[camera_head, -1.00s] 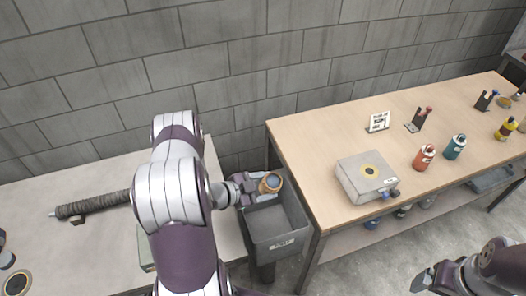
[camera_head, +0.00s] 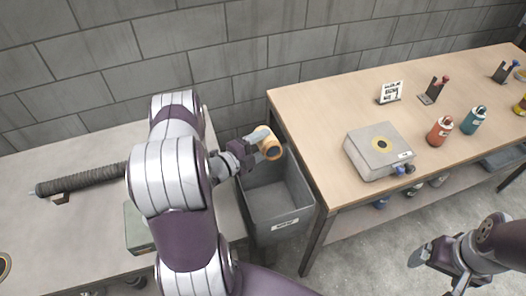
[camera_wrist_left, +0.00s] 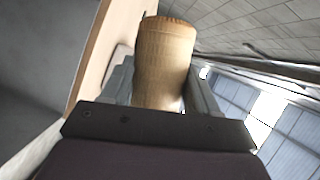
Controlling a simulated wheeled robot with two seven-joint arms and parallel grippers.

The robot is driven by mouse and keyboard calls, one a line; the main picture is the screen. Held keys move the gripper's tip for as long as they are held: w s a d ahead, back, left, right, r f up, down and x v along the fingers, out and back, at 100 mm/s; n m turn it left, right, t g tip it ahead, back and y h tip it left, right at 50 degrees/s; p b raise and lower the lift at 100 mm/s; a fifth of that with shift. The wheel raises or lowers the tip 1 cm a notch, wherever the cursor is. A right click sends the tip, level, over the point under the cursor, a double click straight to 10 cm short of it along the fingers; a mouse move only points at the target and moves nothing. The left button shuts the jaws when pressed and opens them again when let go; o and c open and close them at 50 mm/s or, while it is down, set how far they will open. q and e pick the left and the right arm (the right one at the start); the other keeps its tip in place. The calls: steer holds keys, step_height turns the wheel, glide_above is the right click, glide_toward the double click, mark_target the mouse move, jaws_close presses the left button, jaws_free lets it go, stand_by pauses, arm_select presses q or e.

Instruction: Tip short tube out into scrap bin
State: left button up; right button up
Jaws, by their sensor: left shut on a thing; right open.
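The short tube (camera_head: 270,148) is tan with a dark open end. My left gripper (camera_head: 258,144) is shut on it and holds it above the back part of the scrap bin. The tube is tilted, with its open end facing toward the head camera and down to the right. In the left wrist view the tube (camera_wrist_left: 166,62) stands between the two fingers. The scrap bin (camera_head: 284,228) is a grey open box with a label on its front, between the two tables. The part of its floor in view looks empty. My right gripper (camera_head: 424,252) is open and empty at the lower right.
A wooden table (camera_head: 330,120) right of the bin carries a grey box (camera_head: 378,150), bottles (camera_head: 440,131) and small stands. The grey table (camera_head: 60,232) at left carries a long dark mesh tube (camera_head: 85,178) and a green box (camera_head: 138,230). A block wall stands behind.

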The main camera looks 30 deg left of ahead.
arm_select(q)
step_height(320, 180, down, 2)
steer(key=m+t+b, duration=0.1)
steer(key=m+b, duration=0.3)
steer(key=shift+w+a+t, duration=0.1)
steer(key=shift+t, duration=0.3)
steer(key=shift+r+m+t+b, duration=0.3)
steer(key=shift+r+m+b, duration=0.1)
steer(key=shift+m+b, duration=0.3)
steer(key=shift+r+m+t+h+b, duration=0.3)
steer(key=shift+r+m+h+b, duration=0.25)
steer(key=shift+m, duration=0.35)
steer(key=shift+d+r+m, duration=0.2)
steer(key=shift+r+m, duration=0.15)
steer(key=shift+m, duration=0.05)
